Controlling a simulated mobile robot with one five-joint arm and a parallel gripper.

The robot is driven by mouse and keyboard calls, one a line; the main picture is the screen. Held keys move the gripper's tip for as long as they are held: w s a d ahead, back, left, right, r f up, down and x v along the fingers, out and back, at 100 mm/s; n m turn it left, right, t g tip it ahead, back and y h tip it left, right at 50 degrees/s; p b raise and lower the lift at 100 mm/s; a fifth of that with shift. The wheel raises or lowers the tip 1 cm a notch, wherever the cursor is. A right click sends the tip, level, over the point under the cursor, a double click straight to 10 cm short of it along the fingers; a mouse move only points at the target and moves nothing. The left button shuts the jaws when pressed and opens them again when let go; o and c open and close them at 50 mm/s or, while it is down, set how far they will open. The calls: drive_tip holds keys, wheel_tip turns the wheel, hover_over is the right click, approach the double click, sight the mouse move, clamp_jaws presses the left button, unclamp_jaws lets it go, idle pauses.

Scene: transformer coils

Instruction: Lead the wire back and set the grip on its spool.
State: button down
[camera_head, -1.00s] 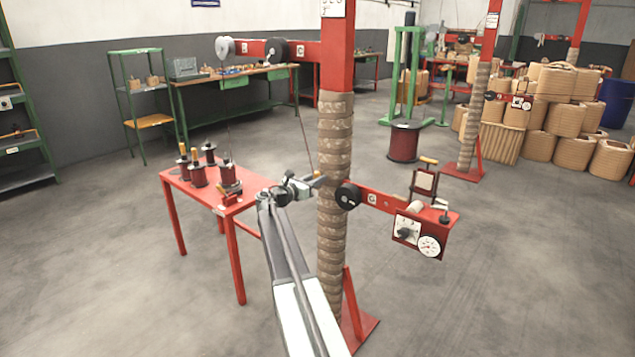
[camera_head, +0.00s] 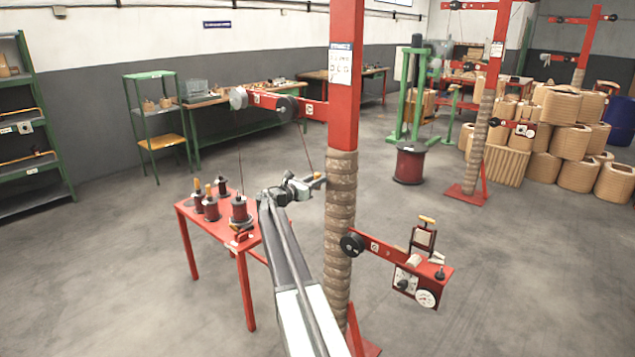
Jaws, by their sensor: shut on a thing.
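A second thin wire (camera_head: 239,160) hangs from the grey wheel (camera_head: 238,97) at that arm's left end, down to a dark red spool (camera_head: 240,210) on the red table (camera_head: 216,228).
Several other spools (camera_head: 209,207) stand upright on the table. The red post (camera_head: 345,80) rises close beside my arm, with a lower red arm (camera_head: 390,255) carrying a dial box (camera_head: 414,285) to the right. Open floor lies left of the table.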

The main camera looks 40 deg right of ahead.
drive_tip(key=w+r+p, duration=0.1)
drive_tip(key=r+p, duration=0.6)
drive_tip(key=r, duration=0.1)
drive_tip(key=w+r+p, duration=0.2)
drive_tip(key=r+p, duration=0.5)
drive_tip(key=p, duration=0.1)
drive_tip(key=w+a+r+p, duration=0.1)
drive_tip(key=w+r+p, duration=0.1)
drive_tip(key=r+p, duration=0.5)
drive_tip(key=shift+w+r, duration=0.15)
drive_tip(key=shift+r, duration=0.7)
drive_tip(key=shift+a+f, duration=0.1)
drive_tip(key=shift+f, duration=0.05)
drive_tip(key=shift+s+a, duration=0.1)
drive_tip(key=shift+s, duration=0.1)
